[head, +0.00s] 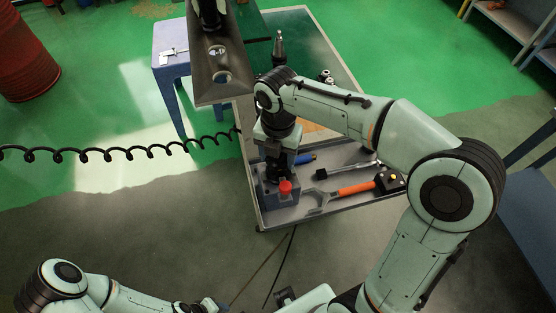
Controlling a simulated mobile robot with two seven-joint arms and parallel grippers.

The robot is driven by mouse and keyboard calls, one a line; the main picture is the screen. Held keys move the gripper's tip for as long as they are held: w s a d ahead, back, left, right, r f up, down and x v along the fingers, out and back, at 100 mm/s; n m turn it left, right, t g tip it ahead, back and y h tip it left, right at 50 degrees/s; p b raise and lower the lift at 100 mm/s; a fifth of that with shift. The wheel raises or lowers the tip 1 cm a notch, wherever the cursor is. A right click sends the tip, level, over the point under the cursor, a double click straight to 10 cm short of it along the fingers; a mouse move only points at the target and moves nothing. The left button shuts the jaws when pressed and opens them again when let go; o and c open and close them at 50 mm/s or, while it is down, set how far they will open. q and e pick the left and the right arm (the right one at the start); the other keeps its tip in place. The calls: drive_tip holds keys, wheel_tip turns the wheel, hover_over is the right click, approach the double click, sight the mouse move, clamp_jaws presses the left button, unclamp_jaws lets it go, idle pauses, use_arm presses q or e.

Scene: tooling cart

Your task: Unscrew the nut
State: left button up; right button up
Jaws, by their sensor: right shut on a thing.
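My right gripper (277,168) points straight down over a grey fixture block (270,203) with a red knob (285,187) at the front left of the cart's tray. It is shut on a dark thing at the top of the block, which I take to be the nut. The fingers and wrist hide most of the nut, so its thread and seating cannot be seen. My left gripper (207,306) is low at the bottom edge, well away from the cart, and too cut off to tell its jaws.
A pointed tool holder (279,47) stands behind. A coiled cable (120,153) crosses left.

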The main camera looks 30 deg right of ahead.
use_arm(q)
drive_tip(key=shift+r, duration=0.1)
use_arm(e)
drive_tip(key=shift+n, duration=0.3)
drive_tip(key=n+p, duration=0.1)
drive_tip(key=n, duration=0.2)
drive_tip(key=shift+r, duration=0.15)
drive_tip(key=n, duration=0.2)
drive_tip(key=shift+n+p, duration=0.3)
drive_tip(key=o, duration=1.4)
drive_tip(key=shift+c, duration=0.2)
use_arm(q)
drive_tip(key=shift+w+r, duration=0.8)
drive_tip(key=shift+r, duration=0.25)
